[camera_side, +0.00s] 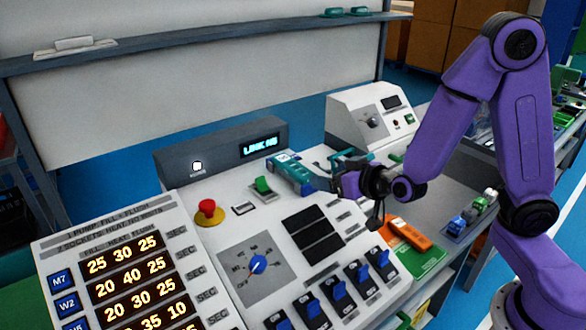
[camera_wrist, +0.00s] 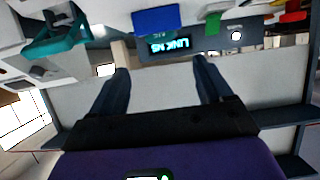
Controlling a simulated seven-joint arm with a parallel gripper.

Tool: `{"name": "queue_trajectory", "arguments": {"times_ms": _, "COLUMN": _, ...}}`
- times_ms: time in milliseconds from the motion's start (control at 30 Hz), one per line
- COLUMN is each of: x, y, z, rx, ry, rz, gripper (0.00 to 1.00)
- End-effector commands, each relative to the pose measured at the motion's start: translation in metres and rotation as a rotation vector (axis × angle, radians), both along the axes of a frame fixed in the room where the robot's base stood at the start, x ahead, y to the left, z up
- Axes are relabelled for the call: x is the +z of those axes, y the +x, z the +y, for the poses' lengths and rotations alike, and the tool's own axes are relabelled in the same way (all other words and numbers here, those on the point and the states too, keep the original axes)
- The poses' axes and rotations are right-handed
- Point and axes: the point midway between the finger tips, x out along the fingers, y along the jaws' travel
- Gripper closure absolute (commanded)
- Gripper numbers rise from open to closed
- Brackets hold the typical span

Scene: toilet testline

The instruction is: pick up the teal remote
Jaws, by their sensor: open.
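A long teal-blue block that looks like the remote (camera_side: 287,171) lies on the console, right of the green rocker switch, in the side view. In the wrist view a blue piece, apparently its end (camera_wrist: 157,21), shows beyond and between my fingertips. My gripper (camera_side: 324,170) is open beside the block's right end; whether it touches cannot be told. Its two fingers (camera_wrist: 163,75) are apart with nothing between them in the wrist view. My gripper hides part of the console behind it. A teal angled object (camera_wrist: 58,42) also shows at the upper left of the wrist view.
A grey display box (camera_side: 222,150) stands behind the console. A red emergency button (camera_side: 209,211) and green switch (camera_side: 263,186) rise left of the block. A white control box (camera_side: 370,118) stands behind my gripper. An orange device (camera_side: 410,233) lies in front right.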

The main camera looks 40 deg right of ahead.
Motion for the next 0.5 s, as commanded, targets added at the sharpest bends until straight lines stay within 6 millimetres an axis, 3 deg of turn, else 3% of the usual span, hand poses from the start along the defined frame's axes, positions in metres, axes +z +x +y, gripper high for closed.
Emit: {"name": "queue_trajectory", "arguments": {"times_ms": 500, "x": -0.012, "y": 0.029, "z": 0.000, "rx": -0.001, "ry": 0.000, "rz": 0.000, "gripper": 0.21}}
